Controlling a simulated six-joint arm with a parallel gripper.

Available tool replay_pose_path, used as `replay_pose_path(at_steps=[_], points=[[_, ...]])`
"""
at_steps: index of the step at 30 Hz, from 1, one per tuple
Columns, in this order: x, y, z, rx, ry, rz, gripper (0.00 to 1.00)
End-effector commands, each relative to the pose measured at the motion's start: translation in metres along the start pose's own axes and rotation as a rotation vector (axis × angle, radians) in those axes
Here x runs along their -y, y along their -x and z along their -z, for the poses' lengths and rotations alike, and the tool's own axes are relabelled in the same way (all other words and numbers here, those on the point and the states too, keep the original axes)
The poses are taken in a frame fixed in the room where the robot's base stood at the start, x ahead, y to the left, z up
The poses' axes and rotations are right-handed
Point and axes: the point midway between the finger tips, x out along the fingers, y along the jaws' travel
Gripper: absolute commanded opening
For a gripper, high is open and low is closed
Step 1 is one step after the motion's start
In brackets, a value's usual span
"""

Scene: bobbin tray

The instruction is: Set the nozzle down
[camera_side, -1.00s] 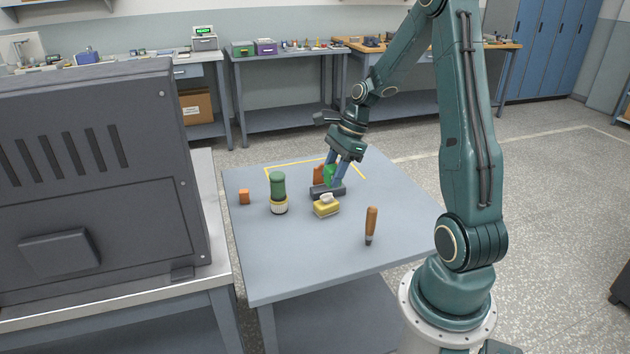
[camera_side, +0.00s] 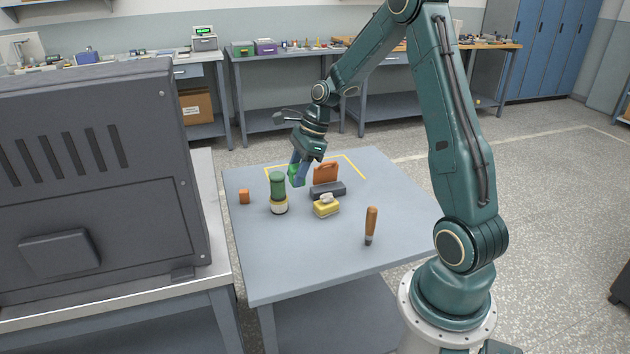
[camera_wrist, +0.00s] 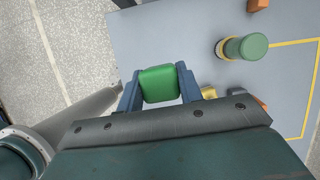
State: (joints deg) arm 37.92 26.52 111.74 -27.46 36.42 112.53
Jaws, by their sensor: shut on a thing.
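The nozzle, a small green block-like piece (camera_wrist: 159,84), is between the blue fingers of my gripper (camera_wrist: 160,88) in the wrist view. In the side view the nozzle (camera_side: 293,178) shows partly behind the fingers of my gripper (camera_side: 299,172). My gripper is shut on it and tilted, behind and slightly right of a green-topped bottle. The nozzle looks held above the grey table (camera_side: 290,260). Its lower end is partly hidden, and the exact gap to the table cannot be told.
The green-topped bottle (camera_side: 278,190) stands close by. A dark block (camera_side: 328,189) with an orange upright piece (camera_side: 326,173) is to the right. A yellow sponge-like block (camera_side: 326,207), a wooden-handled tool (camera_side: 371,226) and a small orange block (camera_side: 244,196) are around. The front left table is clear.

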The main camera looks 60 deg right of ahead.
Motion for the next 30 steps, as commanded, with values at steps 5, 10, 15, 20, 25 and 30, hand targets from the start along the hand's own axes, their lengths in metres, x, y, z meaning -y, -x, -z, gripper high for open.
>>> replay_pose_path(at_steps=[5, 10, 15, 20, 25, 30], points=[[0.008, -0.015, -0.04, 0.004, -0.012, 0.007, 0.13], [0.011, -0.024, -0.063, 0.008, -0.027, 0.011, 0.13], [0.012, -0.026, -0.071, 0.01, -0.033, 0.014, 0.13], [0.012, -0.028, -0.071, 0.01, -0.034, 0.014, 0.13], [0.012, -0.04, -0.066, 0.01, -0.036, 0.011, 0.13], [0.011, -0.065, -0.056, 0.009, -0.036, 0.009, 0.13]])
